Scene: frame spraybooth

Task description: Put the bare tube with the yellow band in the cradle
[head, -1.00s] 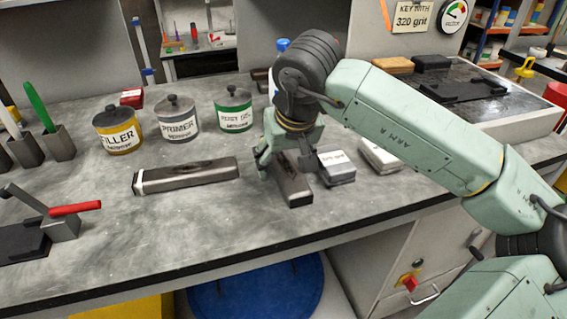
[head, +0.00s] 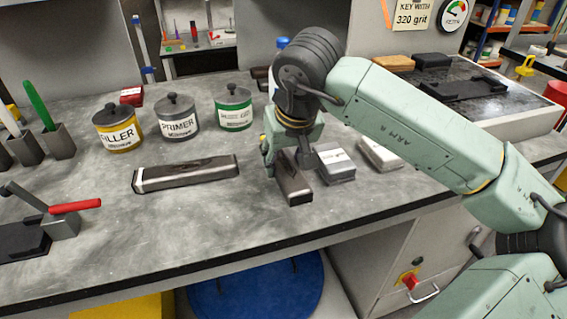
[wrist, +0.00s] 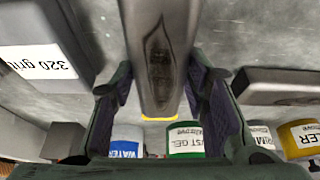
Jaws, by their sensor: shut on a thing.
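A dark grey-brown square tube (head: 294,186) lies near the middle of the bench, its near end towards the front edge. In the wrist view the same tube (wrist: 160,25) has a dark patch on top and a yellow band at its far end. My gripper (wrist: 158,92) is shut on this tube, one finger along each side. In the head view my gripper (head: 283,160) is low over the tube's far part and hides it. A black fixture (head: 462,88) lies on a grey slab at the back right; I cannot tell whether it is the cradle.
A second tube (head: 190,173) with a white band lies to the left. Filler (head: 118,136), primer (head: 178,127) and green-labelled (head: 234,117) pots stand behind. A 320 grit block (head: 335,166) sits close right of my gripper. A red-handled clamp (head: 75,208) stands at left.

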